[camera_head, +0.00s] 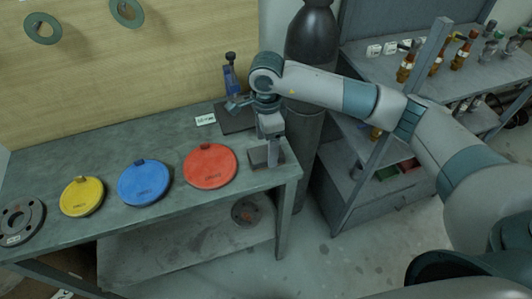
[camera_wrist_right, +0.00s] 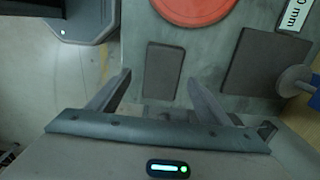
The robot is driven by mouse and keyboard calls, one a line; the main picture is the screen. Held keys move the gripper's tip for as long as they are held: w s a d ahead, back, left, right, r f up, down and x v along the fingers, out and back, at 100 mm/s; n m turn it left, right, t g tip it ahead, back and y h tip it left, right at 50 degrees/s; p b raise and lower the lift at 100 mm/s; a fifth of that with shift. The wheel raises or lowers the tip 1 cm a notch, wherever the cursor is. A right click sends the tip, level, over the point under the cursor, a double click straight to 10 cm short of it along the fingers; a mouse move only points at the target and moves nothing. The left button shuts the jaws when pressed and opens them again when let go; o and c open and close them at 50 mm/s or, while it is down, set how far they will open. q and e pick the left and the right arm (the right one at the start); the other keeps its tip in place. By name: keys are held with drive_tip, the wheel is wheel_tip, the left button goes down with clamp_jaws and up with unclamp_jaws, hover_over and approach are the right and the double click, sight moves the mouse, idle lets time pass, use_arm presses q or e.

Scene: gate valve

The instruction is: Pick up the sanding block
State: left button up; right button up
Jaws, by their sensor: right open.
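The sanding block looks like a flat dark grey rectangle (camera_wrist_right: 161,70) on the bench in the right wrist view. In the head view a dark flat piece (camera_head: 257,156) near the bench's right end appears to be the same block, partly hidden by the gripper. My right gripper (camera_head: 271,154) points down over it. In the right wrist view the right gripper's fingers (camera_wrist_right: 158,82) are spread apart with nothing between them, and the block lies beyond the fingertips. I cannot tell the exact height gap. My left gripper is not in view.
A red disc (camera_head: 210,166), a blue disc (camera_head: 144,183) and a yellow disc (camera_head: 82,196) lie on the bench (camera_head: 120,222). A dark plate (camera_wrist_right: 253,62) lies right of the block, beside a blue-handled tool (camera_head: 230,75). A dark cylinder (camera_head: 311,40) stands behind my right arm.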

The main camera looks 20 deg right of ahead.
sight(266, 152)
wheel_tip(266, 152, down, 3)
drive_tip(key=shift+w+r+p, duration=0.15)
drive_tip(key=shift+p, duration=0.7)
drive_tip(key=shift+f, duration=0.45)
drive_tip(key=c, duration=1.2)
